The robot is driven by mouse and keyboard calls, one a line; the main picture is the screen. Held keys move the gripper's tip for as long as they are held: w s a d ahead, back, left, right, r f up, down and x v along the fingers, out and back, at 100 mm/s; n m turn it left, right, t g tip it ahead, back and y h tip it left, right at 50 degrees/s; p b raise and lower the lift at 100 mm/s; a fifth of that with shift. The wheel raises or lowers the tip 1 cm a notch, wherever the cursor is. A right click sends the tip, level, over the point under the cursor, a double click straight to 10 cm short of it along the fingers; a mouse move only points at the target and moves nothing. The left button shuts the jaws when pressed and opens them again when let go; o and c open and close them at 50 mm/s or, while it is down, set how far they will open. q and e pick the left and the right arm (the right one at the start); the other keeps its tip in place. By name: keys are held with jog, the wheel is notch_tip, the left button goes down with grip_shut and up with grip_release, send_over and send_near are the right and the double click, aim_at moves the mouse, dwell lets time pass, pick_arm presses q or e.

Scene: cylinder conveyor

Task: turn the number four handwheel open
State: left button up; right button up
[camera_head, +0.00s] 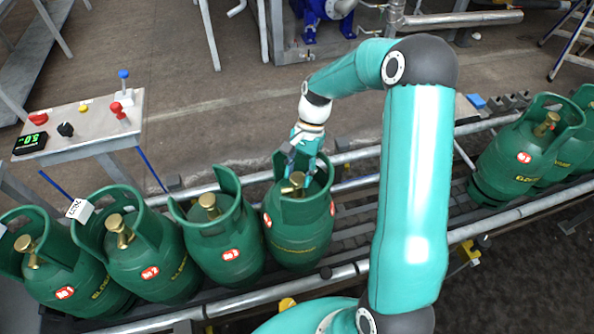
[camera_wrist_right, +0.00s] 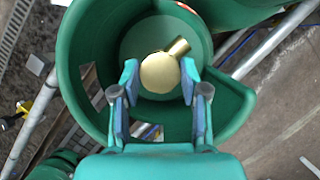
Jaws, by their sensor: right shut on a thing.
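The fourth green cylinder (camera_head: 300,228) from the left stands upright on the conveyor in the head view, with red stickers on its sides. Its brass handwheel (camera_head: 294,183) sits inside the collar, partly covered by my gripper. My right gripper (camera_head: 300,170) reaches down into the collar from above. In the wrist view, my right gripper's two pads (camera_wrist_right: 160,82) lie on either side of the round brass handwheel (camera_wrist_right: 159,73), shut on it. The brass outlet points to the upper right there. My left gripper is not in view.
Cylinders one (camera_head: 75,275), two (camera_head: 160,260) and three (camera_head: 228,245) stand close by on the left. More cylinders (camera_head: 520,160) stand on the right. A control panel (camera_head: 80,125) with buttons and a green display stands at left. Rails (camera_head: 350,155) run along the conveyor.

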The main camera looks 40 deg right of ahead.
jog(key=n, duration=0.2)
jog(key=n+g, duration=0.1)
jog(key=shift+w+d+r+n+h+p, duration=0.15)
jog(key=shift+w+n+h+p, duration=0.15)
jog(key=shift+w+n+h, duration=0.1)
jog(key=n+g+h, duration=0.1)
jog(key=n, duration=0.3)
jog(key=shift+n, duration=0.3)
jog(key=n, duration=0.1)
jog(key=n+h, duration=0.1)
jog(key=n, duration=0.1)
jog(key=n+g, duration=0.1)
jog(key=shift+w+a+h, duration=0.15)
jog(key=shift+a+h, duration=0.1)
jog(key=shift+h, duration=0.15)
jog(key=n, duration=0.2)
jog(key=n+h, duration=0.1)
jog(key=n, duration=0.1)
jog(key=shift+a+h, duration=0.1)
jog(key=shift+h, duration=0.2)
jog(key=shift+n, duration=0.4)
jog(key=o, duration=1)
jog(key=shift+o, duration=0.7)
